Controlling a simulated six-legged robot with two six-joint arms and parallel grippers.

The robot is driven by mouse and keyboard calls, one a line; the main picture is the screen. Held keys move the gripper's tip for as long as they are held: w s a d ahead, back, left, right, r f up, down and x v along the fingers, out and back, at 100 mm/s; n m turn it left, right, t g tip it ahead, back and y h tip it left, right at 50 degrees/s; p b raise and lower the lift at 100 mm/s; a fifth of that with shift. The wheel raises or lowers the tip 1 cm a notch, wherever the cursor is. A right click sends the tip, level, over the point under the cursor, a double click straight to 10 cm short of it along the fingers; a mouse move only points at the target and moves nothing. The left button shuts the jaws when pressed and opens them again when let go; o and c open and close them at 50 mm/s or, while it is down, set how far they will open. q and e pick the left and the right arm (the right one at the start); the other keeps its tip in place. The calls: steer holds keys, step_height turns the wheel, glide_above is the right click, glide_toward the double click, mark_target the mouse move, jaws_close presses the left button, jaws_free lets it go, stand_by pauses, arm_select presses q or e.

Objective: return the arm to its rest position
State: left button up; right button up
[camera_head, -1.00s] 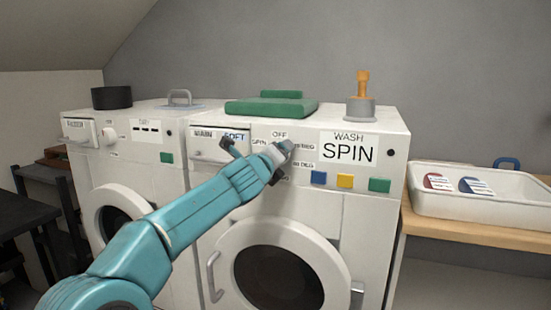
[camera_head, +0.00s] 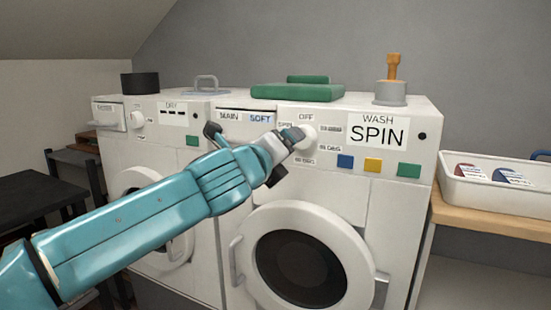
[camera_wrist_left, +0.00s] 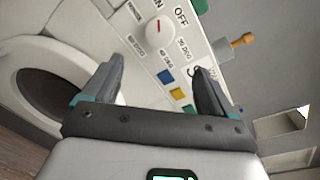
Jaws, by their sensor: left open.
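My left arm comes in from the left in the head view. Its open gripper (camera_head: 284,143) is in front of the washer's white dial (camera_head: 307,138) and partly overlaps it. In the left wrist view the dial (camera_wrist_left: 159,33) with its red mark lies beyond the two spread fingers (camera_wrist_left: 157,80), with nothing held between them. The mark points roughly toward the SPIN label, and the washer's display (camera_head: 377,131) reads WASH SPIN. I cannot tell the exact gap between fingers and dial. My right gripper is not in view.
The washer (camera_head: 400,225) has a closed round door (camera_head: 357,255) with a handle. The dryer (camera_head: 100,160) stands left. A white tray (camera_head: 500,190) sits on a wooden bench (camera_head: 480,217) at right.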

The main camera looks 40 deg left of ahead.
arm_select(q)
steer(key=shift+v, duration=1.05)
